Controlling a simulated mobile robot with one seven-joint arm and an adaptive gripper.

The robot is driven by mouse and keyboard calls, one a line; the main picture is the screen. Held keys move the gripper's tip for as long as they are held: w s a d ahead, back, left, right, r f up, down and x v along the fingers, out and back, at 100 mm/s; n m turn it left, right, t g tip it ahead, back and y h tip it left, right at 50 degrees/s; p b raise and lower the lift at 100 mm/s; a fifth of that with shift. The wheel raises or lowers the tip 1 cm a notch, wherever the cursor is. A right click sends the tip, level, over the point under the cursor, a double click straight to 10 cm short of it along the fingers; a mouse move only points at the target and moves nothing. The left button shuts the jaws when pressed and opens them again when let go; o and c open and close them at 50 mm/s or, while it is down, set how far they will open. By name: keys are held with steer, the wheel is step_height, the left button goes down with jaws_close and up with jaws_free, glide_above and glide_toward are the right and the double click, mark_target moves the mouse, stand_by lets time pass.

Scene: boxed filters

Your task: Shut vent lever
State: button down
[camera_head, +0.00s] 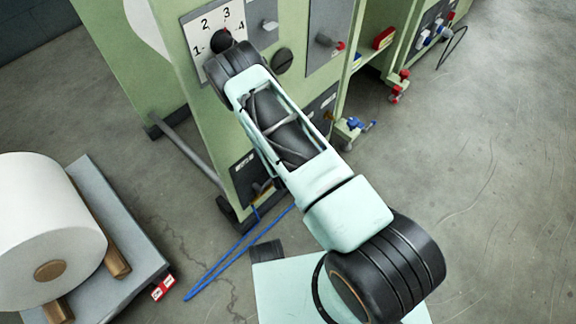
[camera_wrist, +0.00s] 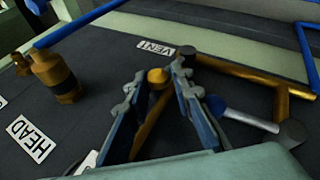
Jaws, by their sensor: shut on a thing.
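In the wrist view, the VENT label (camera_wrist: 155,47) is on a dark panel (camera_wrist: 95,50). Just below the label, my gripper (camera_wrist: 157,78) has its two fingers closed around a brass lever. The lever's round brass end (camera_wrist: 158,75) shows between the fingertips, and its brass shaft (camera_wrist: 150,122) runs down between the fingers. Its base and exact angle are hard to tell. In the head view, my arm reaches across the green machine (camera_head: 185,120) and hides most of my gripper and the lever.
The HEAD label (camera_wrist: 31,138) and a brass fitting with a blue tube (camera_wrist: 57,75) lie left of my fingers. A brass pipe (camera_wrist: 245,75) and a silver rod (camera_wrist: 245,119) lie close on the right. A white roll (camera_head: 45,230) on a grey pallet (camera_head: 120,225) stands left.

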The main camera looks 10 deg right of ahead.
steer(key=shift+w+d, duration=0.2)
steer(key=shift+w, duration=0.05)
steer(key=c, duration=1.7)
jaws_free()
steer(key=shift+f, duration=0.1)
steer(key=shift+o, duration=0.2)
steer(key=shift+s+a, duration=0.1)
steer(key=shift+s, duration=0.1)
steer(key=shift+s+a+r, duration=0.1)
steer(key=shift+s+r, duration=0.1)
steer(key=shift+r, duration=0.2)
steer(key=v, duration=1.1)
